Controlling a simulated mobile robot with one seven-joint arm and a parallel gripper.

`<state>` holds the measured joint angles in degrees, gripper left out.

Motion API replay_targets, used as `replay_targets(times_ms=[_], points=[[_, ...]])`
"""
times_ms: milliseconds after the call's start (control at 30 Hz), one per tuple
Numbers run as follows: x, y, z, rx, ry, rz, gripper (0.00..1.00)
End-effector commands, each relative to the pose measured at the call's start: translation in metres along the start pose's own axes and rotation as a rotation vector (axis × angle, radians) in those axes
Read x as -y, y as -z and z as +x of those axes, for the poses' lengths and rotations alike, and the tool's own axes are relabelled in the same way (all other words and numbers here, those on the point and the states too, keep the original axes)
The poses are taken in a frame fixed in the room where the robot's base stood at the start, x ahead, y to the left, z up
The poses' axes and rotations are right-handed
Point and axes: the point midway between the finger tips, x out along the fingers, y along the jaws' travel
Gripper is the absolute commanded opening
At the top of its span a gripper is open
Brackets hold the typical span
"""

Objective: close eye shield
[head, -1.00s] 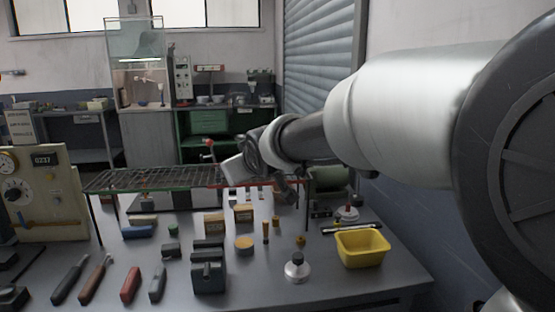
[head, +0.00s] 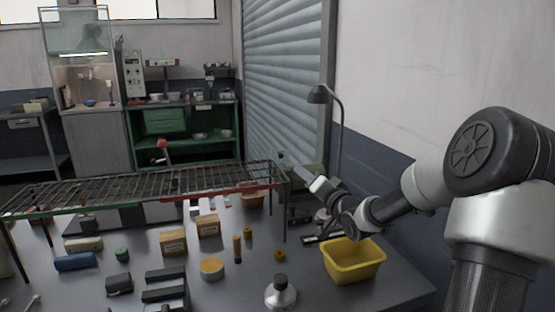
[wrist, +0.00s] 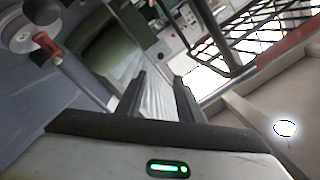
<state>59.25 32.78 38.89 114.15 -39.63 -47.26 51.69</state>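A dark green rounded machine (head: 301,207) stands at the back right of the table, by the rack's right end. Its green body (wrist: 112,45) fills the upper left of the wrist view. I cannot make out the eye shield clearly in either view. My gripper (head: 302,174) is at the machine, and its fingers (wrist: 160,88) point toward it. The fingers are apart. A pale streaked surface (wrist: 155,98) shows between them; I cannot tell whether it is the shield or touches them. A dark red knob (wrist: 42,41) on a rod is left of the fingers.
A wire rack (head: 140,188) on legs spans the table's back, close to my gripper's left. A yellow bin (head: 354,262) sits below my forearm. A bent lamp (head: 335,95) rises behind the machine. Boxes (head: 173,242) and a metal flask (head: 280,294) stand in front.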

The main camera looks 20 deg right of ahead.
Motion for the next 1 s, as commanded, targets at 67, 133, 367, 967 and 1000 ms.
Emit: replay_targets(times_ms=[67,133,367,967,1000], points=[[0.001,-0.001,0.011,0.001,0.003,0.001,0.34],[0.001,-0.002,0.024,0.000,0.004,0.002,0.34],[0.001,-0.002,0.075,0.000,0.003,-0.001,0.34],[0.002,-0.001,0.166,0.001,0.000,-0.002,0.34],[0.001,-0.001,0.167,0.002,-0.001,-0.002,0.34]])
